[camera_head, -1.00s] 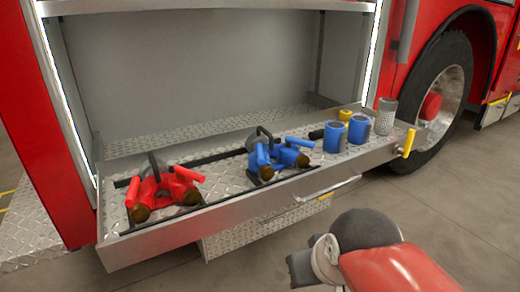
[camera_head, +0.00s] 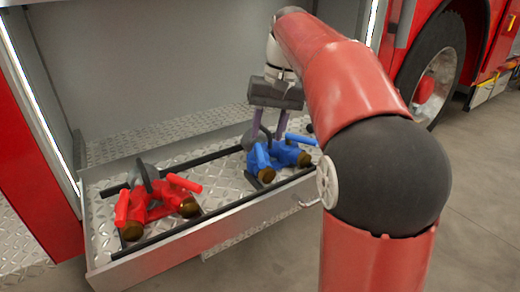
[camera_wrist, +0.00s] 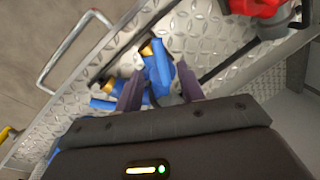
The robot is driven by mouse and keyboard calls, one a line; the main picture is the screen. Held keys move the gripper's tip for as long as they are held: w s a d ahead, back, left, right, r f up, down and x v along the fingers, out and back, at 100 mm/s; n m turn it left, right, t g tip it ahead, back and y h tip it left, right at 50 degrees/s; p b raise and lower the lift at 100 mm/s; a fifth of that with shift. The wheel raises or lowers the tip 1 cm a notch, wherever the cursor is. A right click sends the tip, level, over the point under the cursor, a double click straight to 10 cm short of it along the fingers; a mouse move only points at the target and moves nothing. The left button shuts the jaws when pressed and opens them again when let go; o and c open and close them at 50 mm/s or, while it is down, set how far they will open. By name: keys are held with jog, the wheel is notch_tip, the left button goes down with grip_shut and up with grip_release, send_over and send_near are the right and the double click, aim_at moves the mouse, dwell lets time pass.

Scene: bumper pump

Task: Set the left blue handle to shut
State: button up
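The blue double valve (camera_head: 278,160) sits on the tray, with two blue handles and brass ends. Its left blue handle (camera_head: 262,156) stands steeply up from the body. Its right blue handle (camera_head: 300,139) lies closer to level and points right. My gripper (camera_head: 268,130) is above and behind the valve, fingers pointing down and apart. In the wrist view the open fingers (camera_wrist: 160,90) straddle part of the blue valve (camera_wrist: 157,66).
A red double valve (camera_head: 155,203) sits left on the metal tray (camera_head: 215,222). A dark rail runs behind the valves. A metal pull bar (camera_wrist: 72,48) is on the tray's front. My arm hides the tray's right end. The compartment behind is empty.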

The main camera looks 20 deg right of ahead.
aim_at(262, 157)
jog(key=f, duration=0.3)
jog(key=a+f+b, duration=0.1)
jog(key=f, duration=0.2)
jog(key=shift+a, duration=0.1)
jog(key=shift+c, duration=0.3)
grip_shut()
